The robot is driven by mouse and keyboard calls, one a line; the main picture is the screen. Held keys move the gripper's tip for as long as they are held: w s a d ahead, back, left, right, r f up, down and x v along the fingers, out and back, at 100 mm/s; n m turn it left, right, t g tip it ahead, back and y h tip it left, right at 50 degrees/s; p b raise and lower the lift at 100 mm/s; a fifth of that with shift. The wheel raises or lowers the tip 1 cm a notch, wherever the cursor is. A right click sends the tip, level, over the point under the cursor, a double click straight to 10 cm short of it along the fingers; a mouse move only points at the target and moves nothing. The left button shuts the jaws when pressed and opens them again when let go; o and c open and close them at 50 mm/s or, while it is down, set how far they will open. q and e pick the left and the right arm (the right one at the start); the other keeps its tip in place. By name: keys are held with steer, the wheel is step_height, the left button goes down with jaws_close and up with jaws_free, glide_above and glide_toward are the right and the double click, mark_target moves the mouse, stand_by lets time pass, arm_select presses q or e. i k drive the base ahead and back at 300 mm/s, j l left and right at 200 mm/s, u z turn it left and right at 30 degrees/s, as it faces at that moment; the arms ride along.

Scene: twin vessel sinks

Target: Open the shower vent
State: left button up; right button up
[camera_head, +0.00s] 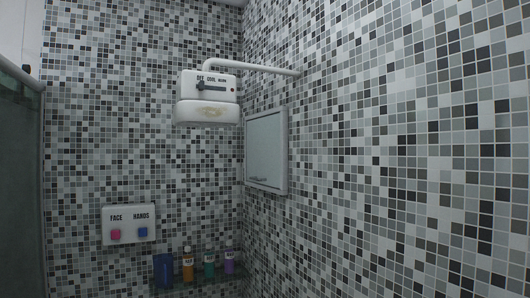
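A framed panel (266,149) with a light border and a plain grey-green face is set on the right-hand tiled wall, near the corner. It looks like the shower vent and appears closed. A small dark handle or latch (258,180) shows near its lower edge. Neither of my grippers is in view, so I cannot see where they are relative to the panel.
A white shower unit (208,97) with a slider hangs from a white pipe (255,67) beside the panel's upper left. A FACE/HANDS dispenser (129,225) is on the back wall. A glass shelf (205,279) holds several bottles. A dark glass screen (20,190) stands left.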

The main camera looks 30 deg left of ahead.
mark_target(263, 134)
steer(key=u, duration=0.25)
steer(key=i+j+u, duration=0.25)
steer(key=u, duration=0.15)
steer(key=i+j+u, duration=0.15)
steer(key=u, duration=0.3)
steer(key=i+u, duration=0.4)
